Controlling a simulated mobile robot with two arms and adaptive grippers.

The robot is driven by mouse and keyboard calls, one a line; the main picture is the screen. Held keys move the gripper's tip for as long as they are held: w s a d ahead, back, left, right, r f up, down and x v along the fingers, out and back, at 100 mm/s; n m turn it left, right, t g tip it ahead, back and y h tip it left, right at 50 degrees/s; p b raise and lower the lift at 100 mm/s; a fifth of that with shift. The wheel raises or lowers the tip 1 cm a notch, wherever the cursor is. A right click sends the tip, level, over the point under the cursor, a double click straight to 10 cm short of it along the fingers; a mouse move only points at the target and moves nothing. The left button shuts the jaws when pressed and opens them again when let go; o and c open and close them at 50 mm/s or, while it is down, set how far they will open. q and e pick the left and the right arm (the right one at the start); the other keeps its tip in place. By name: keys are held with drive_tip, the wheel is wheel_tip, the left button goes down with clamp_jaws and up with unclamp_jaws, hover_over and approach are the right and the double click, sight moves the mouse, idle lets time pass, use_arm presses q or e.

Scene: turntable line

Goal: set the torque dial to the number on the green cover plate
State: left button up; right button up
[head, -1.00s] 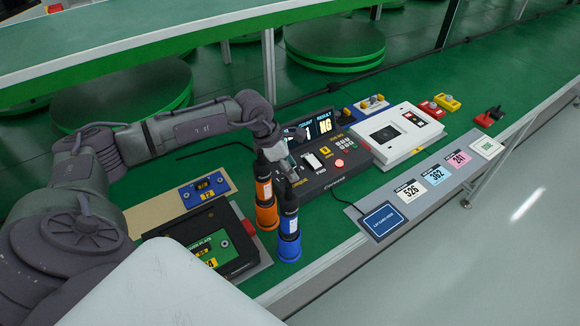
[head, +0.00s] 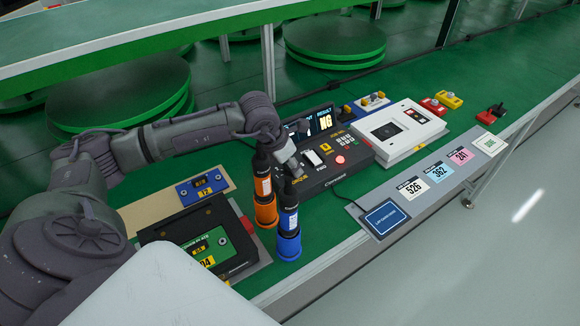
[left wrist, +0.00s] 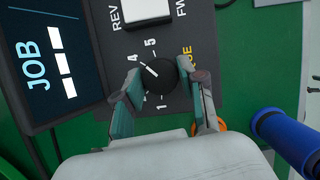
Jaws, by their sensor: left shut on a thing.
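The torque dial (left wrist: 160,76) is a round black knob on the dark control box (head: 318,185). In the left wrist view its white pointer line aims up and left, roughly toward the 4; the marks 1, 4 and 5 show, others are hidden. My left gripper (left wrist: 162,88) is shut on the dial, one finger on each side; in the head view the gripper (head: 294,172) hides the dial. The green cover plate (head: 222,243) lies at the lower left in a black frame. Its yellow label's number is partly cut off by my own white body; a 4 shows at its end.
Orange (head: 265,212) and blue (head: 288,244) screwdriver-like tools stand upright close to the gripper. A blue plate labelled 12 (head: 188,197) lies left. A white box (head: 407,147) and number cards (head: 412,188) are to the right.

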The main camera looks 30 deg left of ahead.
use_arm(q)
drive_tip(key=shift+n+y+b, duration=0.3)
drive_tip(key=shift+n+b, duration=0.1)
drive_tip(key=shift+n, duration=0.4)
drive_tip(key=o, duration=1.1)
drive_tip(key=shift+o, duration=0.2)
drive_tip(key=shift+r, duration=0.15)
wheel_tip(320, 180, up, 10)
